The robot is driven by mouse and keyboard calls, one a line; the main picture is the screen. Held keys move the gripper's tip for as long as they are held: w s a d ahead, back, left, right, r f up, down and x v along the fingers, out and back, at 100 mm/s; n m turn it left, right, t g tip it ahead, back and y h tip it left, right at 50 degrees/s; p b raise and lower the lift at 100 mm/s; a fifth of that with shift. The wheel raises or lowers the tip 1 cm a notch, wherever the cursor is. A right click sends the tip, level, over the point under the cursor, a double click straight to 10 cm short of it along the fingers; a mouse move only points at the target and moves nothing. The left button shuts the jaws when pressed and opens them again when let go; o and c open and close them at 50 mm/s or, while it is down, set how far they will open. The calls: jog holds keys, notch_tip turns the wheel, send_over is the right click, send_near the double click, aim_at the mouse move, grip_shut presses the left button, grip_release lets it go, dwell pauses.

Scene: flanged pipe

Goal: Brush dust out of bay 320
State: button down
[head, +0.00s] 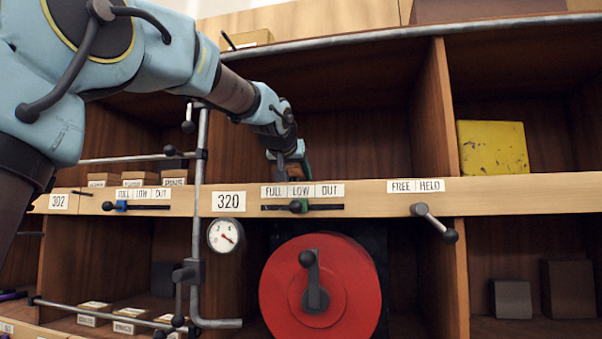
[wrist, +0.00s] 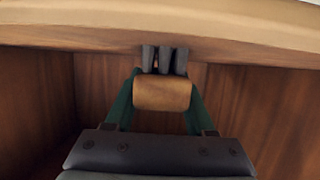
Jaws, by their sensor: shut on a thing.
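The 320 label (head: 229,201) is on the wooden shelf edge. My gripper (head: 293,168) reaches into the open compartment above that edge, its tip partly hidden behind it. In the wrist view my gripper (wrist: 162,95) has green fingers shut on the sides of a brush. The brush has a wooden block (wrist: 162,94) and several dark tufts (wrist: 164,60). The tufts point towards the pale edge at the top of that picture; I cannot tell whether they touch anything. No dust can be made out in either view.
A metal pipe (head: 201,150) stands left of the compartment. A slider knob (head: 298,206) sits under FULL/LOW/OUT, near LOW. A lever (head: 435,222) hangs under FREE/HELD. Below are a gauge (head: 226,235) and a red disc (head: 340,260). A yellow block (head: 493,148) stands beyond the right divider (head: 434,120).

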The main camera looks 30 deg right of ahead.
jog(key=shift+w+a+p, duration=0.8)
jog(key=shift+w+a, duration=1.05)
jog(key=shift+a, duration=0.1)
jog(key=shift+w+a+f+b, duration=0.15)
jog(key=shift+w+a+b, duration=0.85)
jog(key=shift+w+a, duration=0.7)
jog(key=shift+s+d+r+p, duration=0.2)
jog(key=shift+s+d+p, duration=0.9)
jog(key=shift+s+d, duration=1.35)
jog(key=shift+d, duration=0.05)
jog(key=shift+r+p, duration=1.1)
jog(key=shift+r, duration=0.5)
